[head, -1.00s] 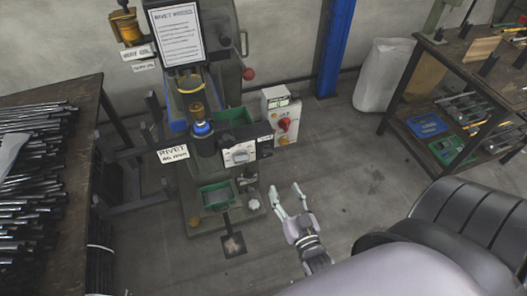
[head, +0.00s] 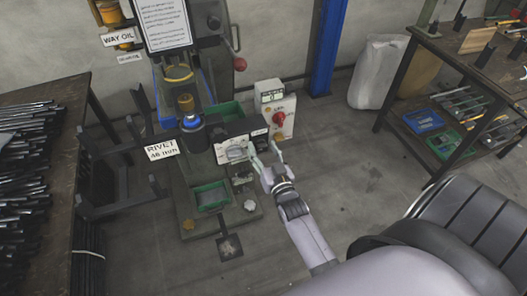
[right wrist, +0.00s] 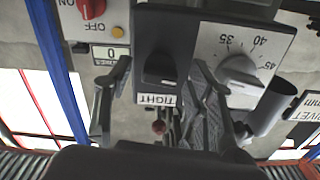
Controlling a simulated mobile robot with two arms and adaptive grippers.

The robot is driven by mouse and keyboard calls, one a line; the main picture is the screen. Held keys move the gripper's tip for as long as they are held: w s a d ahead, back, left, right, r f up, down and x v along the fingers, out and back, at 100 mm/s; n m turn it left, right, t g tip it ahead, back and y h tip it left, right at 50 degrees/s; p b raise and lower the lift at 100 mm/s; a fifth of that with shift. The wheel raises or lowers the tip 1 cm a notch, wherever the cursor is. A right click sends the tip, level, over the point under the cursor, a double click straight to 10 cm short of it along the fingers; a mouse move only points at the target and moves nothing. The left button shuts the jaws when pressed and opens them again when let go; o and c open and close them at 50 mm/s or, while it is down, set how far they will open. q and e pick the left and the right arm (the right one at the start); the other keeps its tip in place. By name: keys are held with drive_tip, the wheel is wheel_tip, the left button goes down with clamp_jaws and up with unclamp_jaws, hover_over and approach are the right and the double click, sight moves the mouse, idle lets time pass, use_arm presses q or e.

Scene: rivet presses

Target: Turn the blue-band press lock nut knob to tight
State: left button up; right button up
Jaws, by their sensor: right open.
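The blue-band press (head: 193,122) stands left of centre in the head view, a blue ring around its column. Its black lock nut knob (right wrist: 160,66) sits on a black panel in the right wrist view, beside an upside-down TIGHT label (right wrist: 157,100). I cannot tell its exact setting. My right gripper (head: 264,151) is open in front of the press panel. In the right wrist view its fingers (right wrist: 160,88) stand on both sides of the knob, with no clear contact. In the head view a finger partly covers the black panel (head: 259,137). My left gripper is not in view.
A white numbered dial (right wrist: 238,75) is close beside the right finger in the wrist view. A switch box with a red knob (head: 279,117) stands right of the press. A green tray (head: 210,195) is below.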

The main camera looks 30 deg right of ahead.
drive_tip(key=shift+c, duration=0.4)
drive_tip(key=c, duration=1.1)
drive_tip(key=m+p, duration=0.1)
drive_tip(key=m, duration=0.6)
drive_tip(key=shift+m+p, duration=0.3)
drive_tip(key=shift+p, duration=0.1)
drive_tip(key=m, duration=0.4)
drive_tip(key=shift+f+m, duration=0.1)
drive_tip(key=shift+m, duration=0.2)
drive_tip(key=shift+m+b, duration=0.55)
drive_tip(key=shift+m, duration=1.65)
